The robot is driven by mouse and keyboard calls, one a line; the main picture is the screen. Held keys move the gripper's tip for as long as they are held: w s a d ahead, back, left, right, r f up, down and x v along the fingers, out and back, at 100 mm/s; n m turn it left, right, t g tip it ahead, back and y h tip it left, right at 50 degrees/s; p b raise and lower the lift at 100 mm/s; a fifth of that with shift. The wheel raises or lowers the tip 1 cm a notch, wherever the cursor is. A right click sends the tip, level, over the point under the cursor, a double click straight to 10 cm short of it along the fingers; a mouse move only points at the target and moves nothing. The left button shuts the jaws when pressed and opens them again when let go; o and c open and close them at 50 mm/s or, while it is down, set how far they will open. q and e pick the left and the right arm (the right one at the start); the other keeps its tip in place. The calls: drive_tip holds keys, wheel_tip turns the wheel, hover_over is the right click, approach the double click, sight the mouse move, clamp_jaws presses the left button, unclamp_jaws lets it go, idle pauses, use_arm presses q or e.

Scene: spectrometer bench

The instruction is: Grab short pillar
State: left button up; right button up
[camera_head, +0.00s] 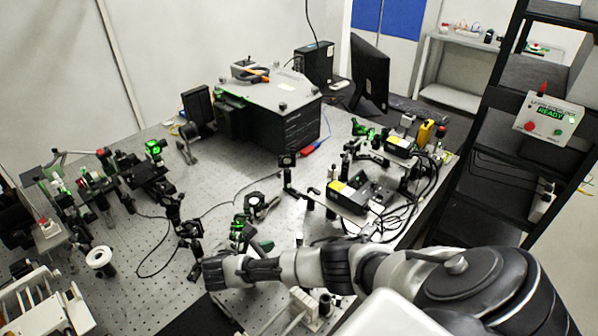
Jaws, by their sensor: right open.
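My right arm reaches in from the lower right, and my right gripper (200,271) is open over the front middle of the optical table (150,300). A dark post-mounted optic (188,236) stands just beyond it. Its base is close to the fingers, and I cannot tell whether they touch. Several small posts stand about the bench, and I cannot tell which is the short pillar. My left gripper is not in view.
A large black box (290,125) stands at the back. Mounted optics (100,190) crowd the left, beside a white ring-shaped part (100,260). Cables and a yellow-labelled module (347,196) lie right of the middle. A black shelf rack (497,150) borders the right.

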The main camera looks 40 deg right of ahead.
sight(297, 241)
drive_tip(key=shift+w+d+f+b, duration=0.15)
drive_tip(key=shift+d+b, duration=0.25)
drive_tip(key=shift+d, duration=1.3)
drive_tip(key=shift+s+d+b, duration=0.25)
drive_tip(key=shift+d+b, duration=0.55)
drive_tip(key=shift+d, duration=0.4)
drive_tip(key=x, duration=0.2)
drive_tip(key=shift+d, duration=0.3)
drive_tip(key=shift+a, duration=0.1)
drive_tip(key=shift+c, duration=0.6)
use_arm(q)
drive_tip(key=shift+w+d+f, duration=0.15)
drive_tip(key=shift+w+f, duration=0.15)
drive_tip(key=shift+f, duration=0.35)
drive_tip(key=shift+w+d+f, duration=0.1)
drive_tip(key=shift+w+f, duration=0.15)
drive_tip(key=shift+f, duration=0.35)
use_arm(e)
clamp_jaws()
